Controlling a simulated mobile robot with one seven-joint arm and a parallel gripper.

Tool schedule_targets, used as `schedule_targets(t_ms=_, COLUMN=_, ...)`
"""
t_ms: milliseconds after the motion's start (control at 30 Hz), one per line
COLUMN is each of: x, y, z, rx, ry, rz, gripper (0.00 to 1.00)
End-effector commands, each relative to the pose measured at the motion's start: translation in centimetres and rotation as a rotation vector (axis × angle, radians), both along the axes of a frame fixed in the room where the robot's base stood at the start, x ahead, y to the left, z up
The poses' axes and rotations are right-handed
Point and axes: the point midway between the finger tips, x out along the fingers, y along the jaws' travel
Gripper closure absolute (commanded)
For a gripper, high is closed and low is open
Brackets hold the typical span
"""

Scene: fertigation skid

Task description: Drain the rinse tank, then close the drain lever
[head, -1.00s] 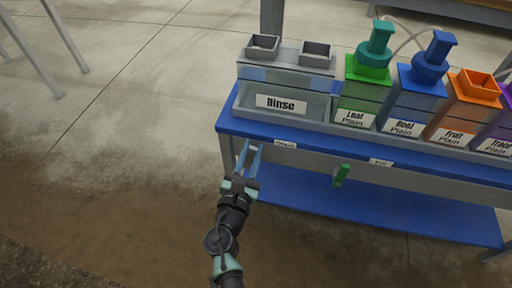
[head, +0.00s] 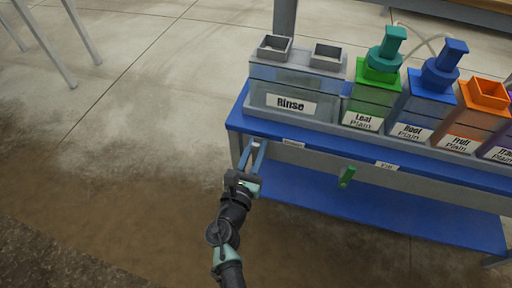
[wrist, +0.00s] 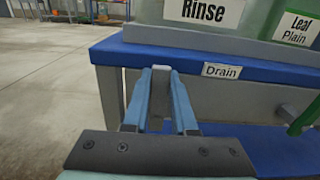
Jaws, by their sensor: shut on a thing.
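The rinse tank (head: 288,104), a grey see-through box labelled "Rinse", stands at the left end of the blue bench. Its water level is hard to make out. A "Drain" label (head: 292,142) is on the bench's front edge below it and also shows in the wrist view (wrist: 222,71). My gripper (head: 258,147) is at the bench front, left of that label. In the wrist view, its two blue fingers are shut on a small grey piece, apparently the drain lever (wrist: 160,84).
Green (head: 362,102), blue (head: 417,112) and orange (head: 470,121) tanks stand right of the rinse tank.

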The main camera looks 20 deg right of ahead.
Motion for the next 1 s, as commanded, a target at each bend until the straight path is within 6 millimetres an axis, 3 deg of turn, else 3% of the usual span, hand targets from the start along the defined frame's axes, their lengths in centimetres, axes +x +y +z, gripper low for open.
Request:
schedule_targets(t_ms=33, x=0.0, y=0.2, z=-0.1, rx=-0.004, ry=0.004, rz=0.004, gripper=0.7)
schedule_targets(t_ms=167, x=0.0, y=0.1, z=-0.1, rx=-0.003, ry=0.003, rz=0.003, gripper=0.46)
schedule_targets(t_ms=200, x=0.0, y=0.1, z=-0.1, rx=-0.003, ry=0.003, rz=0.003, gripper=0.45)
schedule_targets(t_ms=567, x=-0.6, y=0.5, z=0.0, rx=-0.001, ry=0.003, rz=0.003, gripper=0.45)
schedule_targets(t_ms=1000, x=-7.9, y=5.5, z=0.2, rx=-0.002, ry=0.005, rz=0.005, gripper=0.45)
